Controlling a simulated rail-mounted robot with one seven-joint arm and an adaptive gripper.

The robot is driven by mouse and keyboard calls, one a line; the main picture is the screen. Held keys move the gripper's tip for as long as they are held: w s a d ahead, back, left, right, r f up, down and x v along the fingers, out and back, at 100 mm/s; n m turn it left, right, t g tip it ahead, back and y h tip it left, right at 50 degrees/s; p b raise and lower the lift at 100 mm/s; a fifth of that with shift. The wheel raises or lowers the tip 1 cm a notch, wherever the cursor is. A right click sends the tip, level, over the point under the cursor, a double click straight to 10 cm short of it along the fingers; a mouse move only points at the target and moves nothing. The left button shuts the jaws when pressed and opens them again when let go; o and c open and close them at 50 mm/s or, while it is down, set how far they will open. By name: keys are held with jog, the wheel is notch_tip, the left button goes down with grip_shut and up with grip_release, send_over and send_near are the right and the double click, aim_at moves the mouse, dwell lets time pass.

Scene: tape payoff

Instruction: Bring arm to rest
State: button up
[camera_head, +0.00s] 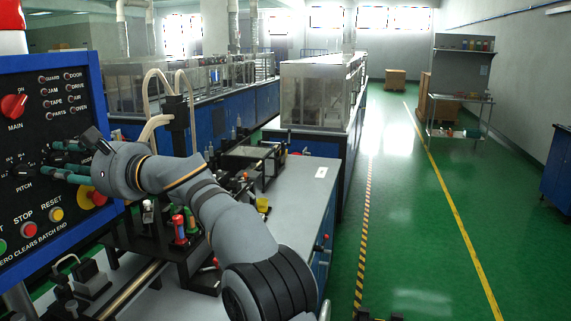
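My arm (218,215) reaches from the lower middle of the head view up and left, bent, to the blue-framed control panel. My gripper (48,158) is at its end, in front of the panel's dark face. Its two greenish fingers point left and stand apart, with nothing seen between them. The fingertips are just right of the black PITCH knob (22,173); I cannot tell whether they touch it or the panel.
A grey bench (300,210) with small tools lies under my arm. The green floor (410,210) at right is open.

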jog(key=m+p, duration=0.1)
jog(key=m, duration=0.1)
jog(key=r+m+p, duration=0.1)
jog(key=m+p, duration=0.1)
jog(key=shift+s+d, duration=0.1)
jog(key=m+p, duration=0.5)
jog(key=p, duration=0.1)
jog(key=m+p, duration=0.5)
jog(key=p, duration=0.2)
jog(key=shift+r, duration=0.1)
jog(key=m+p, duration=0.4)
jog(key=p, duration=0.1)
jog(key=shift+s, duration=0.1)
jog(key=shift+d+f+b, duration=0.4)
jog(key=shift+f+b, duration=0.05)
jog(key=shift+b, duration=0.05)
jog(key=shift+s+d+r, duration=0.15)
jog(key=shift+d, duration=0.3)
